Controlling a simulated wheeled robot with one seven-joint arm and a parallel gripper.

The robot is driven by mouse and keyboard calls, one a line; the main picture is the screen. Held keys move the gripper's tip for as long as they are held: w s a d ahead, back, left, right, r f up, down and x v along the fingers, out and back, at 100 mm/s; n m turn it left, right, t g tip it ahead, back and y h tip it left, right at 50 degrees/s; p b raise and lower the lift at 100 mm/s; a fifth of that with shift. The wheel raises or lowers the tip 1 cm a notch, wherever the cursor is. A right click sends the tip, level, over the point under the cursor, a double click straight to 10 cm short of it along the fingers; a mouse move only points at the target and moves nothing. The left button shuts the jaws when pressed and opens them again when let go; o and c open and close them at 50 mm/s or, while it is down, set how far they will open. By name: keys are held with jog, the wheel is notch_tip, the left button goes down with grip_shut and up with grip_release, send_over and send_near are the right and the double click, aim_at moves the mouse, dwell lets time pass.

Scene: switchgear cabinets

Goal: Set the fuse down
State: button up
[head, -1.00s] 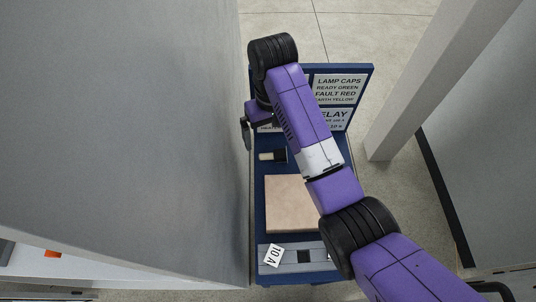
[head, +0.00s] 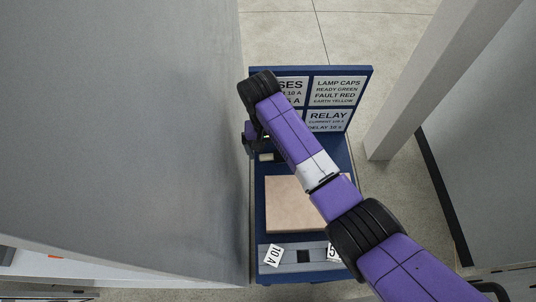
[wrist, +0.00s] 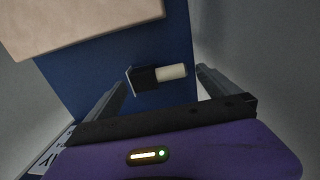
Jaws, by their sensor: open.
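The fuse (wrist: 172,72), a cream cylinder with a black end part and a thin plate, lies on its side on the blue cart top (wrist: 85,78). In the head view the fuse (head: 267,157) shows only in part, close to the cart's left edge, with my arm hiding the rest. My gripper (wrist: 161,77) is open, its fingers apart on either side of the fuse in the wrist view. I see gaps between the fuse and both fingers; the height above the cart is hard to judge. In the head view my gripper (head: 250,142) is mostly hidden behind the wrist.
A beige board (head: 288,205) lies on the cart in front of the fuse. A grey strip with a 10 A card (head: 273,255) runs along the front. A sign panel (head: 338,92) stands at the back. A grey cabinet wall (head: 130,110) stands close on the left, a pillar (head: 425,75) on the right.

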jog(key=shift+f, duration=0.45)
jog(key=shift+c, duration=0.2)
jog(key=c, duration=1.5)
notch_tip(320, 180, up, 9)
jog(key=shift+c, duration=0.2)
notch_tip(320, 180, up, 10)
jog(key=p, duration=0.7)
send_over(271, 153)
jog(key=shift+s+d+r, duration=0.1)
jog(key=shift+s+r, duration=0.05)
jog(key=shift+r, duration=0.35)
jog(key=shift+s, duration=0.15)
